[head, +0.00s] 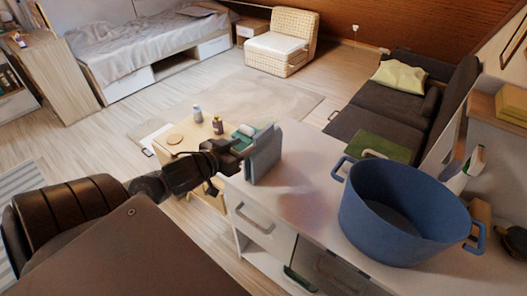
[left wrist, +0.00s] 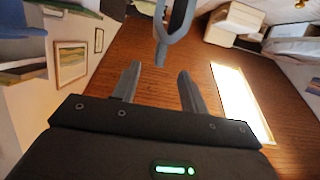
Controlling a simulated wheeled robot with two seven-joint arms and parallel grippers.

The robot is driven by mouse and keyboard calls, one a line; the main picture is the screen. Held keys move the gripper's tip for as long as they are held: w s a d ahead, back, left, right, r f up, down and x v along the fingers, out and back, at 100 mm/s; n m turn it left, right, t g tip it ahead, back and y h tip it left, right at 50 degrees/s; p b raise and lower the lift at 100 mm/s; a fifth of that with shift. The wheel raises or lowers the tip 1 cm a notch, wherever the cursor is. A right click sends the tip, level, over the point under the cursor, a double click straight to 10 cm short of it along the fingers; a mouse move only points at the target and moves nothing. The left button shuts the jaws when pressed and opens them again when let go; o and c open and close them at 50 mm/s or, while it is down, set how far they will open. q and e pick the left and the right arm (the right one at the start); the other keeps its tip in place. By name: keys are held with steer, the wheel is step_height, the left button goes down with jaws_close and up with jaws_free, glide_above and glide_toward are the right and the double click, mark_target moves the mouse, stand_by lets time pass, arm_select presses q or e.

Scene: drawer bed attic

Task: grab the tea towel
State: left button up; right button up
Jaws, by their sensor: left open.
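My left gripper (head: 238,146) reaches in from the left over the corner of the white cabinet (head: 290,195). A grey-blue, upright, folded-looking thing (head: 264,155) stands at that corner, just beyond the gripper; it may be the tea towel, but I cannot tell for sure. The gripper overlaps its left edge in the picture; I cannot tell whether they touch. In the left wrist view the two fingers (left wrist: 158,80) are apart with nothing between them. A grey loop-shaped piece (left wrist: 175,35) shows beyond the fingers. My right gripper is out of view.
A large blue pot (head: 400,215) stands on the cabinet to the right. A low wooden table (head: 187,146) with small bottles is behind my gripper. A dark sofa (head: 385,110) with a green cloth (head: 383,147) is at the back right. The cabinet top between gripper and pot is clear.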

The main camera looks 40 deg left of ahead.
mark_target(254, 140)
arm_select(q)
steer(key=shift+w+f, duration=0.15)
steer(key=shift+w, duration=0.1)
steer(key=x, duration=0.4)
steer(key=shift+w+b, duration=0.25)
steer(key=shift+b, duration=0.15)
steer(key=shift+w+f, duration=0.1)
steer(key=shift+w, duration=0.55)
steer(key=p+x, duration=0.1)
steer(key=x, duration=0.3)
steer(key=shift+w+a, duration=0.1)
steer(key=shift+w, duration=0.2)
steer(key=shift+s, duration=0.1)
steer(key=c, duration=0.9)
